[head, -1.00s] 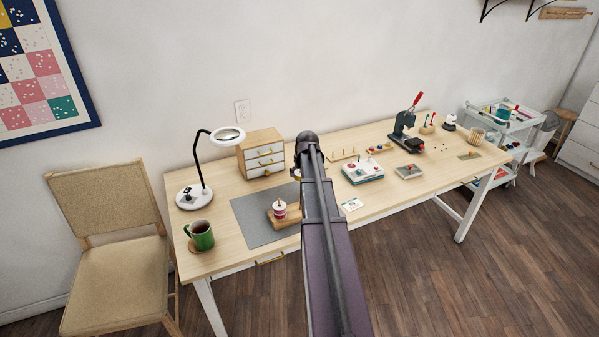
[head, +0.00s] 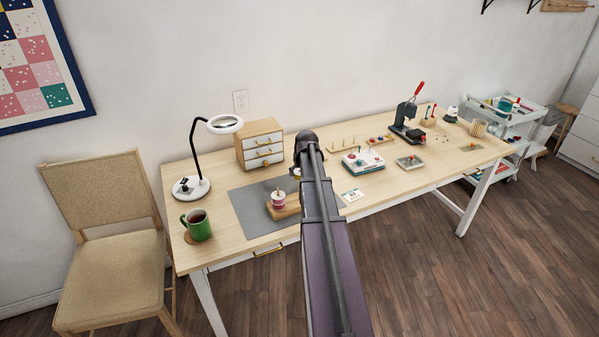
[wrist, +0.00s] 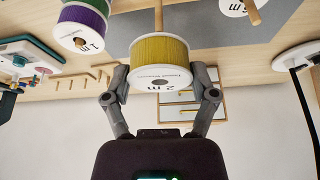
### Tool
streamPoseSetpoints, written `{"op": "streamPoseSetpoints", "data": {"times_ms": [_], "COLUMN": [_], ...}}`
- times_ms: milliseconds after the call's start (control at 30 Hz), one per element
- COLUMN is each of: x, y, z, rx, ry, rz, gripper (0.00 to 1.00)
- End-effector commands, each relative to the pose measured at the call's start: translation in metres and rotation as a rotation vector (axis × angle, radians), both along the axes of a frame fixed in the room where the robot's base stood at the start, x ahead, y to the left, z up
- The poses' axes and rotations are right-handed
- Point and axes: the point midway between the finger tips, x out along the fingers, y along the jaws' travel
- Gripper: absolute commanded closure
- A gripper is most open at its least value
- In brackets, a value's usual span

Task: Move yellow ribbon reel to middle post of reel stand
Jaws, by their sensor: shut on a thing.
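My gripper (wrist: 161,97) is shut on the yellow ribbon reel (wrist: 160,50), with a finger on each side. The reel's white "2 m" face is turned toward the wrist camera. In the wrist view a bare wooden post (wrist: 158,18) of the reel stand lines up with the reel's far side. I cannot tell whether its tip is inside the reel. A purple reel (wrist: 82,27) is on the post to the left. A white-faced reel (wrist: 237,6) is on the post to the right. In the head view my arm hides most of the stand (head: 285,211).
A grey mat (head: 250,217) lies around the stand. A lamp (head: 190,187), a green mug (head: 197,224) and a small drawer cabinet (head: 260,145) stand to the left and behind. A white-and-teal device (head: 363,161) stands to the right.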

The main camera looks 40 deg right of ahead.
Motion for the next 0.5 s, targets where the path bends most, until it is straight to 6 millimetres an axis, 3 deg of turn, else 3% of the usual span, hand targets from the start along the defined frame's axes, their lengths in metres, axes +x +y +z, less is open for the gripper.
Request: {"op": "streamPoseSetpoints", "data": {"times_ms": [500], "x": [0.0005], "y": [0.0008], "z": [-0.0063], "rx": [0.0], "ry": [0.0], "rz": [0.001], "gripper": [0.62]}}
